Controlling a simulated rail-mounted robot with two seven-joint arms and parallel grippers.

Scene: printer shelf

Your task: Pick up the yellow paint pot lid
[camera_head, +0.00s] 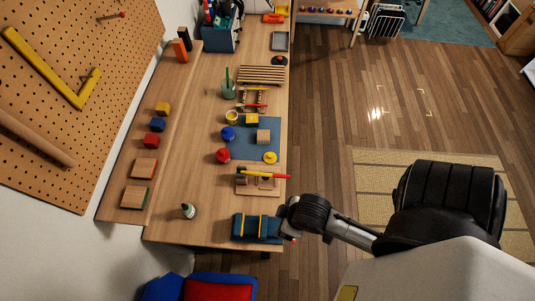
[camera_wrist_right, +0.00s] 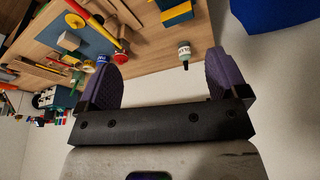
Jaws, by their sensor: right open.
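The yellow paint pot lid (camera_head: 270,157) is a small round disc with a knob. It lies on the blue mat (camera_head: 247,152) on the workbench, and shows at the upper left of the right wrist view (camera_wrist_right: 75,21). The open yellow paint pot (camera_head: 232,117) stands farther back, near the mat's far edge. My right gripper (camera_wrist_right: 166,68) is open, with nothing between its purple fingers. In the head view, my right gripper (camera_head: 286,228) is at the bench's right edge, beside the blue block with yellow strips and nearer than the lid. My left gripper is not in view.
A wooden holder (camera_head: 243,183) with a red-and-yellow tool stands between the gripper and the lid. Red (camera_head: 222,156) and blue (camera_head: 228,133) pots and a wooden block (camera_head: 263,137) are close to the lid. A small bottle (camera_head: 189,211) stands at the near left. Open floor lies right of the bench.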

